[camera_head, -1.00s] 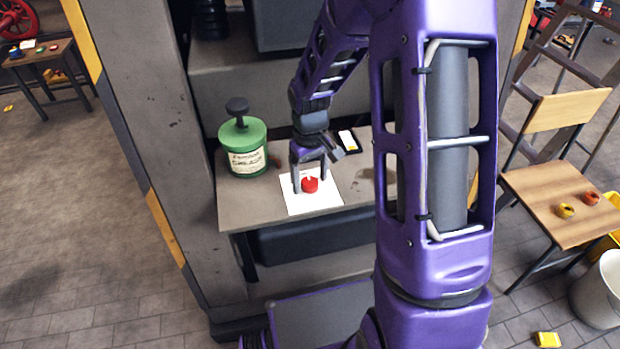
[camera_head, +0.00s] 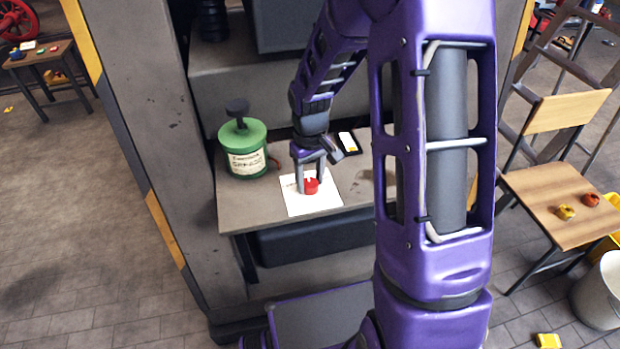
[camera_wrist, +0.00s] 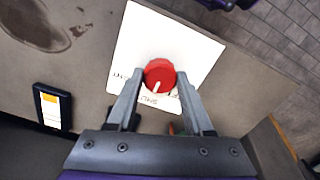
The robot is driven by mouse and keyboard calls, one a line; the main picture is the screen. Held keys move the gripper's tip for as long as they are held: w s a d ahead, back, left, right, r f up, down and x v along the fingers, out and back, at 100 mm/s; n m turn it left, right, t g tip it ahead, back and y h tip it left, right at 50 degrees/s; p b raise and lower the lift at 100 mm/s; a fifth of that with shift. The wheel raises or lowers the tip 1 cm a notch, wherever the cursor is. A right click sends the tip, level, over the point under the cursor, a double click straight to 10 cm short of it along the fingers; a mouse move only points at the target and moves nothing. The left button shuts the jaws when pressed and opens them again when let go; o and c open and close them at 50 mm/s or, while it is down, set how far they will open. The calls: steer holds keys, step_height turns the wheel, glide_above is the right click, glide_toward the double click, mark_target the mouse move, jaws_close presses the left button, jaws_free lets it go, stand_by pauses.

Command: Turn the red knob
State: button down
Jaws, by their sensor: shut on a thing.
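The red knob (camera_head: 311,186) sits on a white square plate (camera_head: 325,202) on the grey shelf. It is round with a white pointer line, seen in the wrist view (camera_wrist: 159,74). In the wrist view the pointer line runs toward the lower edge, near partly hidden lettering on the white plate (camera_wrist: 190,50). My gripper (camera_head: 311,188) reaches down from above and is shut on the red knob, with one finger on each side of it. In the wrist view the fingers (camera_wrist: 160,84) reach to the knob's near sides.
A green canister (camera_head: 243,150) with a label and a dark top stands left of the plate. A dark device with a white and yellow face (camera_head: 348,142) lies behind it. A grey pillar (camera_head: 150,130) rises at the left. A wooden chair (camera_head: 560,205) stands at the right.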

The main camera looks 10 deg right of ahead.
mark_target(310, 182)
steer(key=m, duration=0.5)
steer(key=shift+m+b, duration=0.3)
steer(key=shift+m, duration=0.1)
steer(key=m, duration=0.5)
steer(key=shift+m+p, duration=0.35)
steer(key=shift+m, duration=0.05)
steer(key=shift+c, duration=1.5)
jaws_free()
steer(key=shift+r, duration=0.1)
step_height(310, 182, up, 17)
steer(key=p, duration=0.2)
steer(key=shift+r+p, duration=0.15)
steer(key=shift+p, duration=0.2)
